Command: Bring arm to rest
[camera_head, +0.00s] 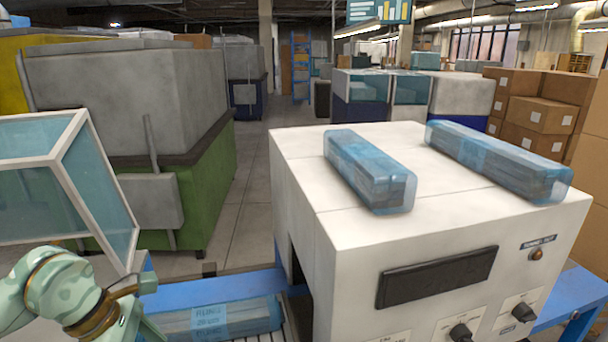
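My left arm comes in at the bottom left, pale green and mottled with dark bronze rings. It bends down toward the bottom edge, in front of the blue conveyor frame (215,287). Its fingers cannot be made out, and the end of the arm seems to run below the picture. My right arm and gripper do not show.
A white machine (300,190) with knobs and a dark panel fills the right front. Two blue-wrapped bundles (370,172) (500,160) lie on it. Another wrapped bundle (225,318) lies on the conveyor. A clear-panelled guard (100,190) stands at left. Cardboard boxes (540,105) are stacked behind.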

